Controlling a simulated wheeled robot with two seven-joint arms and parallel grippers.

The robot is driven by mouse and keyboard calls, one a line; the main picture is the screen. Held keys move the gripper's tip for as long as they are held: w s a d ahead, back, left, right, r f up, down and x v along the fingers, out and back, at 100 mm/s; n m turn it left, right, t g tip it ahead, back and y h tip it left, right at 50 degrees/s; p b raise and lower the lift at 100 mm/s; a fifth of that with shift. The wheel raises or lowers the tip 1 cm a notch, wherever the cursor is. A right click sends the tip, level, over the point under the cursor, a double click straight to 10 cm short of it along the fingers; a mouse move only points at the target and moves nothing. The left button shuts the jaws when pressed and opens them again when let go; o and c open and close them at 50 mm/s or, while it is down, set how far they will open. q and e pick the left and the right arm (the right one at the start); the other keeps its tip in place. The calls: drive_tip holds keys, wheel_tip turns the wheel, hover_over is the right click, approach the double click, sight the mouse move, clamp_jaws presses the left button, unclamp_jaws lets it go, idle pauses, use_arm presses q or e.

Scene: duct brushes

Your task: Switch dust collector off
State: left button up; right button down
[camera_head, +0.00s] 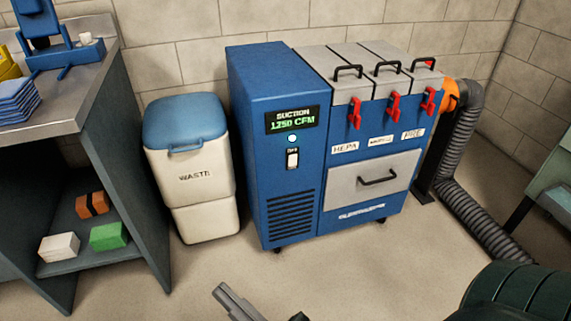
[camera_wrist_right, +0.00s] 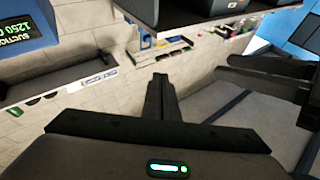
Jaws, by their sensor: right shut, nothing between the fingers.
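The blue dust collector (camera_head: 255,95) stands against the back wall in the head view. Its display (camera_head: 292,120) reads "SUCTION 1250 CFM" in lit letters. Below it are a glowing pale cyan light (camera_head: 292,138) and a small white switch (camera_head: 292,159) on a dark plate; the small lettering above is too blurred to read surely. My right gripper (camera_head: 222,291) is shut and empty, low at the front, well apart from the switch. In the wrist view, its closed fingers (camera_wrist_right: 160,88) point ahead, and part of the display (camera_wrist_right: 18,38) shows at upper left. My left gripper is not identifiable.
A white waste bin (camera_head: 195,175) with a blue lid stands just left of the collector. A workbench (camera_head: 90,110) is at the far left. A grey ribbed hose (camera_head: 465,195) runs down the right side. The floor before the collector (camera_head: 330,265) is clear.

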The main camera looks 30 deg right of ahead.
use_arm(q)
drive_tip(key=shift+s, duration=0.15)
